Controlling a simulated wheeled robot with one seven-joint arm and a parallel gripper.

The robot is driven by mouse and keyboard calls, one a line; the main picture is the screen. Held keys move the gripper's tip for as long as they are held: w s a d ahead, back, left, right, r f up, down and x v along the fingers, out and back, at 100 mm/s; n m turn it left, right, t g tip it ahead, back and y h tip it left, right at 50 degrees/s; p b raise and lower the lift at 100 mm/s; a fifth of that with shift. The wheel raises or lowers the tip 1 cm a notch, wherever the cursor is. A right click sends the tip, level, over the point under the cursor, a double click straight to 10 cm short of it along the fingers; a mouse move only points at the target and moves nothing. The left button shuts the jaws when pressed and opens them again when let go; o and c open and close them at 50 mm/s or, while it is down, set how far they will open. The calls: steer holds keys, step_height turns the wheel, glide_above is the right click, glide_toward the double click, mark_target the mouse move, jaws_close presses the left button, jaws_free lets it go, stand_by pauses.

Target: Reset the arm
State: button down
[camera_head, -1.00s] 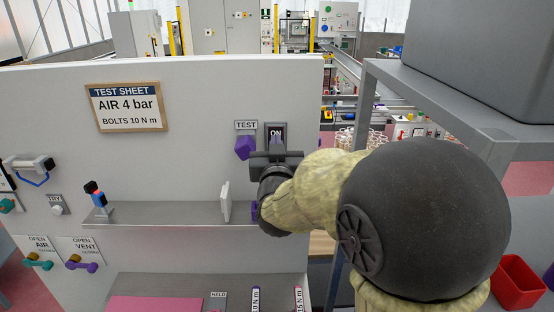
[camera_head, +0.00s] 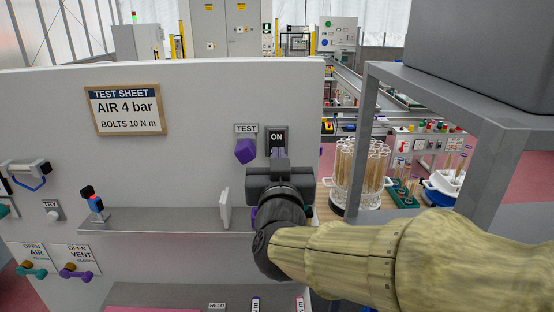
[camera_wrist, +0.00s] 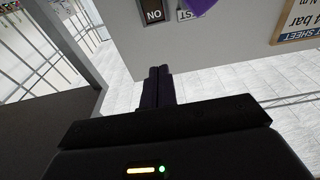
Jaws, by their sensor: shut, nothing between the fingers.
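My gripper (camera_head: 279,154) is in front of the right part of the grey panel (camera_head: 190,150) in the head view, with its fingers pointing up just below the ON switch (camera_head: 277,137). In the wrist view my gripper (camera_wrist: 159,70) has its two fingers together with nothing between them. The ON plate (camera_wrist: 153,12) shows upside down beyond the fingertips there, apart from them in the picture. My arm comes in from the lower right.
A purple knob (camera_head: 245,150) under the TEST label is left of my gripper. A grey rack (camera_head: 490,140) and racked tubes (camera_head: 362,170) stand to the right.

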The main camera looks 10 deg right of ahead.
steer(key=s+d+f+n+g+y+b, duration=0.15)
steer(key=f+g, duration=0.45)
steer(key=f, duration=0.7)
steer(key=s+f+n+g+y+p, duration=0.1)
steer(key=s+f+g+y, duration=0.3)
steer(key=f, duration=0.8)
steer(key=s+d+f+g+h, duration=0.2)
steer(key=s+d+f+g, duration=0.1)
steer(key=s+f+g, duration=0.3)
steer(key=shift+s+d+f+m+g+b, duration=0.35)
steer(key=shift+s+f+g+b, duration=0.05)
steer(key=shift+s+f, duration=0.5)
steer(key=shift+w+h, duration=0.1)
steer(key=shift+h, duration=0.15)
steer(key=shift+r, duration=0.1)
steer(key=c, duration=2.2)
jaws_free()
